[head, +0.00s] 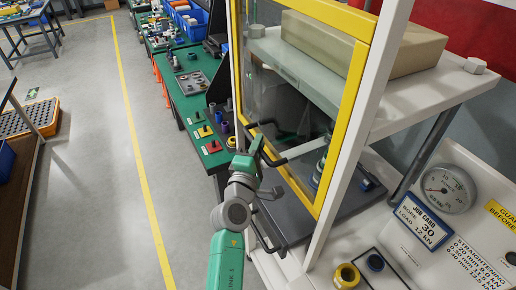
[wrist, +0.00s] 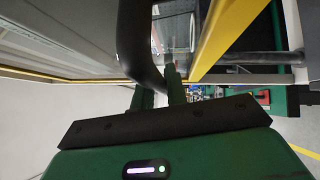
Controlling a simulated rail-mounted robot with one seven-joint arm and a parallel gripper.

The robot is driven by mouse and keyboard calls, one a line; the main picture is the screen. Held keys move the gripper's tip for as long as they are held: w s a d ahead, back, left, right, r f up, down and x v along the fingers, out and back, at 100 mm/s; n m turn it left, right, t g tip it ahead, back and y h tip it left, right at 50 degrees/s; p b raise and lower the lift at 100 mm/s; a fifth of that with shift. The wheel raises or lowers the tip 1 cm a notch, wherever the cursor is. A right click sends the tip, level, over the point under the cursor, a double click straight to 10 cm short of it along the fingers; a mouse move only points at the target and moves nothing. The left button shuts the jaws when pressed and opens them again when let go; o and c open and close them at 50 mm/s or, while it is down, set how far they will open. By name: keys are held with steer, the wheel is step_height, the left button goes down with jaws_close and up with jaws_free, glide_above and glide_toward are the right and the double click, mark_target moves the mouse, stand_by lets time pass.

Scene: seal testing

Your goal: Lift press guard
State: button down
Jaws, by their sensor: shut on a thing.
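The press guard is a clear panel in a yellow frame (head: 354,75) on the front of the white press. It stands upright, and its lower edge hangs near the dark press base (head: 340,212); I cannot tell the exact gap. A black bar handle (head: 298,151) sticks out from the guard. In the wrist view, the bent black handle (wrist: 134,38) runs down to the green fingers (wrist: 160,92), and the yellow guard frame (wrist: 226,35) shows beyond. The fingers partly hide the grip.
A job card (head: 420,221), a dial gauge (head: 449,190) and a tray with a brass ring (head: 346,276) are at right. A beige block (head: 400,48) lies on the shelf. A green bench (head: 190,103) stands behind. The floor (head: 85,160) at left is clear.

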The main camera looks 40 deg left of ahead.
step_height(320, 180, up, 8)
steer(key=p, duration=0.4)
steer(key=shift+f+p, duration=0.25)
steer(key=shift+p, duration=0.15)
steer(key=c, duration=1.4)
jaws_free()
steer(key=shift+f, duration=0.1)
steer(key=v, duration=0.8)
